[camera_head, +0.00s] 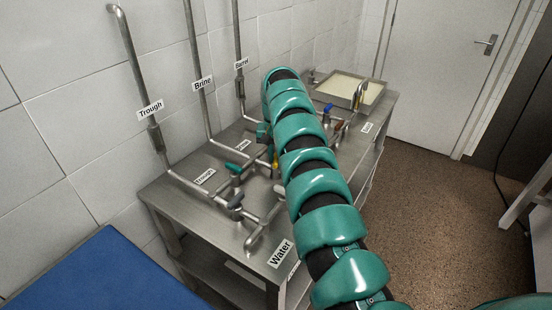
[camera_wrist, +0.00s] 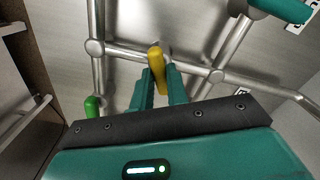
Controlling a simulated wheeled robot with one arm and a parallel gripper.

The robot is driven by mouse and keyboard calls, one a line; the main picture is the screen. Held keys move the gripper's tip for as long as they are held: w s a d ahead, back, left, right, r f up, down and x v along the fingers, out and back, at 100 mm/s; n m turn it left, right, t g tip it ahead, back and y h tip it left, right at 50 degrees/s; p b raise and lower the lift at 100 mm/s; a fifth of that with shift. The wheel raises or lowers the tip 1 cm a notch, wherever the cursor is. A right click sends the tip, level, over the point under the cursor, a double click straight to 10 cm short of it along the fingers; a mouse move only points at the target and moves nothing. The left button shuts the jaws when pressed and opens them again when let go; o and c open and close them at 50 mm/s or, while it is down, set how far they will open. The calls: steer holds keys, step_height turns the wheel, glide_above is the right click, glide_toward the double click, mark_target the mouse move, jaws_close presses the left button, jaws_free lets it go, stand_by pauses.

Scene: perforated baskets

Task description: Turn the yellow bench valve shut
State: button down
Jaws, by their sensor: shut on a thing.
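The yellow bench valve (camera_wrist: 156,62) has a lever handle on a steel pipe. In the wrist view it stands between the two teal fingers of my gripper (camera_wrist: 158,78), which are closed on it. The lever points up and slightly left in that view, with its lower end between the fingers. In the head view a small part of the yellow handle (camera_head: 275,160) shows at the left edge of my arm. My arm hides most of the gripper there, and the valve body is hidden.
Steel pipes run over the metal bench (camera_head: 180,200). A green handle (camera_wrist: 93,107) is left of my gripper in the wrist view. A basin (camera_head: 322,88) stands at the bench's far end.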

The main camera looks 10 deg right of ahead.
steer(key=m, duration=0.5)
steer(key=shift+r+m, duration=0.1)
steer(key=shift+m, duration=0.2)
stand_by(0.4)
steer(key=c, duration=1.4)
jaws_free()
step_height(320, 180, up, 17)
steer(key=p, duration=1.4)
steer(key=shift+r, duration=0.15)
